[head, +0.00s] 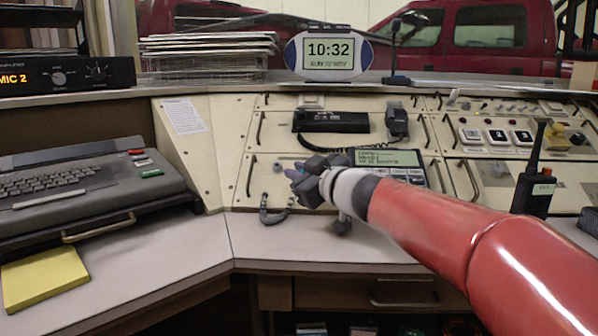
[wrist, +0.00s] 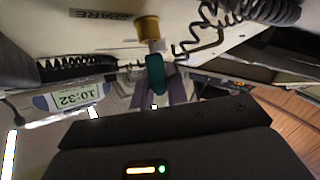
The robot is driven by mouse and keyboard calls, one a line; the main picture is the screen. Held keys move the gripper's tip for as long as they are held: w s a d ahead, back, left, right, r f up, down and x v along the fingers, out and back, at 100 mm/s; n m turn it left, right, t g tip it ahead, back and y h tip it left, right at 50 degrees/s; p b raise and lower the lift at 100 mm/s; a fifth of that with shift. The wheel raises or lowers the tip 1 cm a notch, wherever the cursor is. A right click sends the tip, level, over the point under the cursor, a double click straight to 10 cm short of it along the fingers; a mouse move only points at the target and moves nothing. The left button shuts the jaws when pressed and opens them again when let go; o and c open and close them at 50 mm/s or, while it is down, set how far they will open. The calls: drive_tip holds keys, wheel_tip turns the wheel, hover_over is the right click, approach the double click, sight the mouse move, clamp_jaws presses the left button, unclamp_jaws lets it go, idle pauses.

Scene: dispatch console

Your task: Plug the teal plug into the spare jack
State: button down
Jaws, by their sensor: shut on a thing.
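The teal plug (wrist: 155,75) is held upright in the wrist view between the purple fingers of my gripper (wrist: 156,86). Its silver shaft points at a brass jack (wrist: 148,28) beside a label reading SPARE (wrist: 100,15). The shaft's end meets or overlaps the jack's mouth in the picture; I cannot tell whether it is inside. The shaft looks slightly to the right of the jack's middle. In the head view my gripper (head: 298,179) is at the sloped console panel, left of the grey display unit, and hides the plug and jack.
A dark cord (head: 271,214) hangs from the panel just below my gripper. A grey display unit (head: 405,160) is close on the right. A handset (head: 397,122) with a coiled cord is above. The desk top (head: 300,240) below is clear.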

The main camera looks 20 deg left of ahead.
drive_tip(key=shift+w+d+f+p, duration=0.1)
drive_tip(key=shift+w+f+p, duration=0.1)
drive_tip(key=shift+f, duration=0.45)
drive_tip(key=shift+w+d+f+p, duration=0.1)
drive_tip(key=shift+w+f+p, duration=0.05)
drive_tip(key=shift+f, duration=0.5)
idle(2.6)
drive_tip(key=shift+a, duration=0.1)
drive_tip(key=c, duration=1.3)
unclamp_jaws()
drive_tip(key=shift+s+d, duration=0.1)
drive_tip(key=shift+d, duration=0.35)
drive_tip(key=v, duration=0.2)
drive_tip(key=r+v, duration=0.1)
drive_tip(key=v, duration=0.1)
drive_tip(key=p+v, duration=0.1)
drive_tip(key=v, duration=0.1)
drive_tip(key=shift+s+d+r, duration=0.15)
drive_tip(key=shift+s+r, duration=0.1)
drive_tip(key=shift+r, duration=0.05)
drive_tip(key=shift+s+d+r, duration=0.2)
drive_tip(key=shift+s+d, duration=0.05)
drive_tip(key=shift+s, duration=0.25)
drive_tip(key=shift+r, duration=0.1)
